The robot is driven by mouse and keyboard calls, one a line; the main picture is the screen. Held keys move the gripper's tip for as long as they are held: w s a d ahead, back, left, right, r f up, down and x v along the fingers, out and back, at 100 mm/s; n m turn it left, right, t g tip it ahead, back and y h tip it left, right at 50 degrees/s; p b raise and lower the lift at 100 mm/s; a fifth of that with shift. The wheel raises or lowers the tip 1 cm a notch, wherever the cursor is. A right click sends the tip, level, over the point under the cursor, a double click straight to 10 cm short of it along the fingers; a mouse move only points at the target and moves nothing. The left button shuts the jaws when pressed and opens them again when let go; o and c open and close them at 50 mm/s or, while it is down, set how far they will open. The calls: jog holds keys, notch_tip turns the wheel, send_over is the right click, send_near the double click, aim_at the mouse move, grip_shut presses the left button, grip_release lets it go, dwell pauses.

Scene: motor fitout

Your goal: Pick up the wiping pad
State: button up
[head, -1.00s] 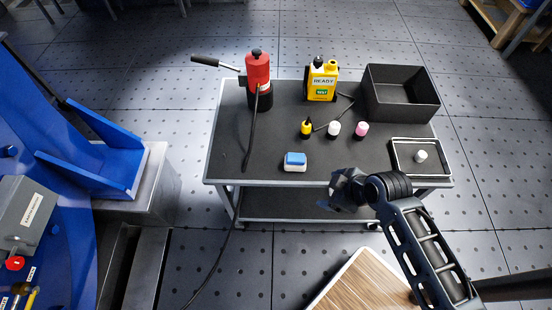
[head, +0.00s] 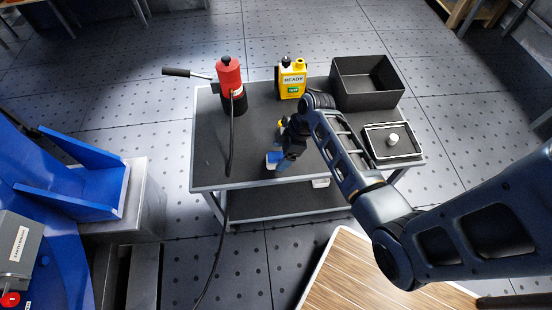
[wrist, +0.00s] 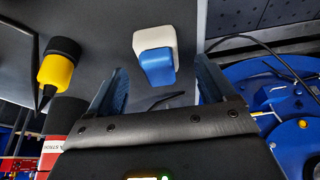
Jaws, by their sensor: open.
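The wiping pad, a small block with a blue part and a white part, lies on the dark cart top near its front edge. In the head view the pad (head: 271,159) is partly hidden by my gripper (head: 281,164), which is over the cart from the right. In the wrist view the pad (wrist: 155,52) shows whole, just beyond and between the two fingertips of my gripper (wrist: 160,72). The fingers are spread apart with nothing held between them. I cannot tell whether a finger touches the pad.
A yellow bottle with a black cap (wrist: 57,68) stands beside the pad. On the cart (head: 209,150) are a red-black pump (head: 230,82) with a hose, a yellow READY jug (head: 292,82), a black bin (head: 366,85) and a tray (head: 409,150). My arm hides the other small bottles.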

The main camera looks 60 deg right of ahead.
aim_at(278, 156)
jog(key=shift+x, duration=1.7)
jog(key=c, duration=1.1)
jog(key=shift+r, duration=0.1)
jog(key=shift+r, duration=0.6)
notch_tip(278, 156, up, 3)
jog(key=shift+w+d+r, duration=0.1)
jog(key=s+d+r, duration=0.2)
jog(key=s, duration=0.1)
jog(key=s+d+r, duration=0.2)
jog(key=s, duration=0.1)
jog(key=s+d+r+b, duration=0.1)
jog(key=s+d+r, duration=0.1)
jog(key=s+d, duration=0.1)
jog(key=shift+s+r, duration=0.2)
jog(key=shift+r, duration=0.05)
jog(key=shift+c, duration=0.5)
